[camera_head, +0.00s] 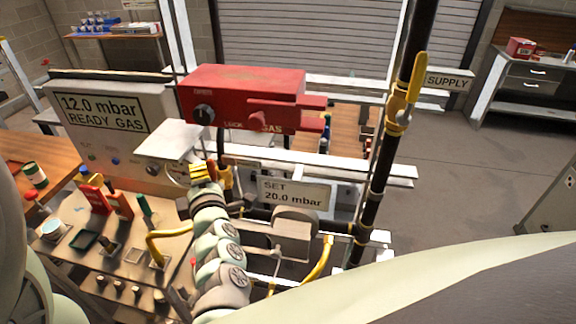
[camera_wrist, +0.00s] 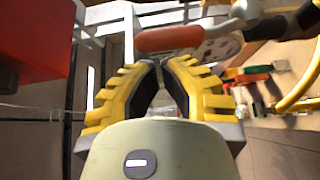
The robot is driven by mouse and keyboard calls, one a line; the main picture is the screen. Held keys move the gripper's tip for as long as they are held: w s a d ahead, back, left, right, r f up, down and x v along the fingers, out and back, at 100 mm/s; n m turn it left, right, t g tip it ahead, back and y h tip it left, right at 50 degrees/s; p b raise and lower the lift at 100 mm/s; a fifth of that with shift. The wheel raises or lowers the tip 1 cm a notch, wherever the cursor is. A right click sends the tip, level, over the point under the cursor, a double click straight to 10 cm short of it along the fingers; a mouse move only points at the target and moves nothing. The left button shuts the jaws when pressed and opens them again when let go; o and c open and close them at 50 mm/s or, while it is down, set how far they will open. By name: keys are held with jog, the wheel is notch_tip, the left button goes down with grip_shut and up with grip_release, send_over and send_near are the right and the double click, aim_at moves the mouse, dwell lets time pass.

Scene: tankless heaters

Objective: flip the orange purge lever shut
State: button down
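The orange lever (camera_wrist: 170,38) lies crosswise just beyond my fingertips in the wrist view. In the head view an orange-red piece (camera_head: 211,168) shows beside my gripper, next to a brass fitting (camera_head: 225,178), partly covered by the fingers. My gripper (camera_head: 203,171) has yellow ridged fingers and sits below the red gas box, at the panel. In the wrist view my gripper (camera_wrist: 157,66) has its fingertips drawn close together, with nothing seen between them. I cannot tell whether the tips touch the lever.
The red box (camera_head: 240,98) overhangs just above my gripper. A white plate (camera_head: 172,140) is to its left, and a "SET 20.0 mbar" sign (camera_head: 297,194) to its right. A dark pipe with a yellow supply handle (camera_head: 416,78) stands at right.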

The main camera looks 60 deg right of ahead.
jog(key=shift+w+d+r+p, duration=0.1)
jog(key=shift+w+d+p, duration=0.2)
jog(key=shift+w+p, duration=0.7)
jog(key=shift+s, duration=0.1)
jog(key=shift+s+f+b, duration=0.15)
jog(key=shift+f+b, duration=0.1)
jog(key=shift+b, duration=0.25)
jog(key=shift+s+d+r+m+b, duration=0.2)
jog(key=shift+m+b, duration=0.1)
jog(key=shift+b, duration=0.5)
